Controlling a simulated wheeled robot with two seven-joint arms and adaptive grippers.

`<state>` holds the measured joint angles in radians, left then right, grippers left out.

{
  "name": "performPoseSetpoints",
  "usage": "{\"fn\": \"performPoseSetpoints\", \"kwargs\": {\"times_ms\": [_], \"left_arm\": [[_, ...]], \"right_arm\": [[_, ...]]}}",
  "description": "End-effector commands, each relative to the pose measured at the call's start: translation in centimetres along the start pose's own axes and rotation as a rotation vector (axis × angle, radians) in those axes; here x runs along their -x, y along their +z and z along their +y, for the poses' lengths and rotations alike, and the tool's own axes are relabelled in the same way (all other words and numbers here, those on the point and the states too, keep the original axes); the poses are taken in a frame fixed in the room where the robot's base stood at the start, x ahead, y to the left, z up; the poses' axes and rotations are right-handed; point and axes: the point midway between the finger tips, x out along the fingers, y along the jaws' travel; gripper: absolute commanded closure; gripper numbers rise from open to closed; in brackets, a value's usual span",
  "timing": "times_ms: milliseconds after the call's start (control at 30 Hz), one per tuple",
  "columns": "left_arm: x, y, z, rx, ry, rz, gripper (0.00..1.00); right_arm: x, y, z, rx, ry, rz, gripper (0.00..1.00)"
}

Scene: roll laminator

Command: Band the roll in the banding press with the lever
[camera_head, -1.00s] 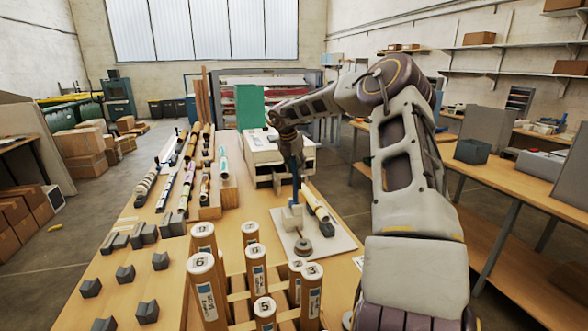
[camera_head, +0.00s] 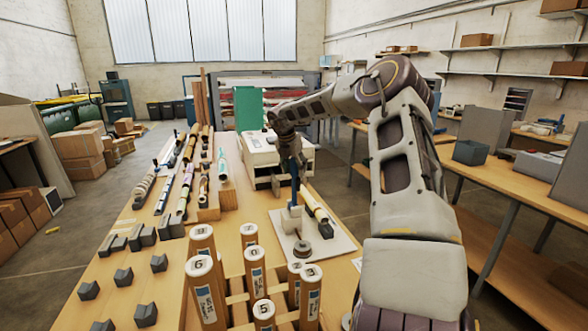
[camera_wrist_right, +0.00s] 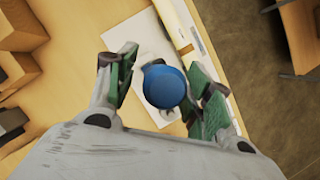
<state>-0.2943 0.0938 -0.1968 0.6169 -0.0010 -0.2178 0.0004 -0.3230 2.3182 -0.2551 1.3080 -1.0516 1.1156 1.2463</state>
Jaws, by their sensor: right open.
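The banding press stands on a white base plate (camera_head: 335,243) on the wooden bench, with a pale block (camera_head: 291,218) and a blue lever (camera_head: 294,190) standing up from it. A cream roll (camera_head: 314,204) lies beside the block. My right gripper (camera_head: 291,158) is over the lever's top end. In the right wrist view, the round blue lever knob (camera_wrist_right: 165,87) sits between the open green-padded fingers of my right gripper (camera_wrist_right: 163,92), and I see a gap on the left side. Part of the roll (camera_wrist_right: 173,22) shows beyond. The left gripper is out of view.
Numbered cardboard tubes (camera_head: 204,290) stand upright in a rack in front of the press. A white machine (camera_head: 262,152) is behind it. Several rolls (camera_head: 186,175) and grey cradle blocks (camera_head: 123,277) lie to the left. My right arm spans the right side.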

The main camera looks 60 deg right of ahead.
Motion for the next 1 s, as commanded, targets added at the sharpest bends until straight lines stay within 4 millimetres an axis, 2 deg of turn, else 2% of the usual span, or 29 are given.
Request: {"fn": "performPoseSetpoints", "kwargs": {"times_ms": [267,800,1000], "left_arm": [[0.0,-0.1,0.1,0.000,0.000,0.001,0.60],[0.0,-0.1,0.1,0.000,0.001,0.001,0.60],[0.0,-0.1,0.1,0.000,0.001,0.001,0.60]], "right_arm": [[1.9,0.0,0.1,0.000,0.002,-0.001,0.49],[9.5,0.0,0.1,0.000,0.002,-0.002,0.49],[11.3,0.0,0.1,0.001,0.001,0.000,0.49]]}}
